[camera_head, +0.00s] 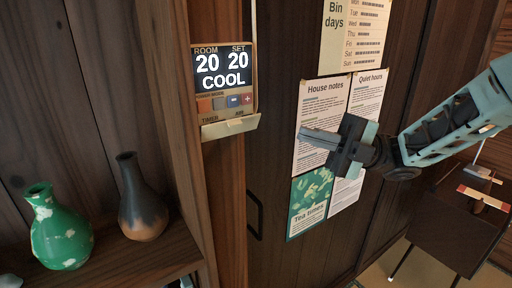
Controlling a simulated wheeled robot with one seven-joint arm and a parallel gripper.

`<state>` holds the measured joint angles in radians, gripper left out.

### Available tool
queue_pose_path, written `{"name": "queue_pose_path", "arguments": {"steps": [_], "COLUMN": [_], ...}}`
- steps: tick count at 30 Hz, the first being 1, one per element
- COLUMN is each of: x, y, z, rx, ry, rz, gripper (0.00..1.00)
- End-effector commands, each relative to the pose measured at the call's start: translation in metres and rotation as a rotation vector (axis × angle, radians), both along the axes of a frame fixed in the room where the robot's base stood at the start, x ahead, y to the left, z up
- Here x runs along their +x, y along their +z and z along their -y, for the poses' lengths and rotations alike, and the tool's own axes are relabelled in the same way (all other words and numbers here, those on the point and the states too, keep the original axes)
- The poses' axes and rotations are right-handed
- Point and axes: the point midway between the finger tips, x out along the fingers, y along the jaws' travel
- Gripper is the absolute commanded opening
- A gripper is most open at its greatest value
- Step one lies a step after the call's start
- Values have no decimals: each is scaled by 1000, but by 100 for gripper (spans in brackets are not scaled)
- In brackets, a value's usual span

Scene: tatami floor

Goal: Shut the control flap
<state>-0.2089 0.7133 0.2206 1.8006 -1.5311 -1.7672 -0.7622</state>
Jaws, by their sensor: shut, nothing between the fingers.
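The wall control unit (223,80) is mounted on the wooden post, left of the dark door. Its lit screen reads "ROOM 20", "SET 20" and "COOL". Below the screen is a row of small buttons, one blue and one red. The control flap (230,127) is a beige strip hanging open at the unit's lower edge, tilted outward, with the buttons exposed above it. My gripper (306,136) is to the right of the flap, at nearly the same height in the picture, in front of the posted papers. Its fingers are shut, empty and apart from the flap.
Papers headed "House notes" (322,91) and "Quiet hours" (368,84) hang behind my gripper. A door handle (254,215) is below the unit. A green vase (60,236) and a dark vase (143,205) stand on the left shelf. A dark small table (455,232) stands right.

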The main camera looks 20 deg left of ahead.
Motion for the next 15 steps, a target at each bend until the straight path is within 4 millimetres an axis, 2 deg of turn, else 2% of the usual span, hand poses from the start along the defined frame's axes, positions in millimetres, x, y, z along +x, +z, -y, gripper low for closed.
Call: {"name": "queue_pose_path", "arguments": {"steps": [1,7,15], "x": [-10,-33,-45], "y": [-8,-27,-36], "z": [4,18,25], "rx": [31,99,104], "ry": [-72,-341,-476], "rz": [52,285,427], "gripper": [0,0,0]}}
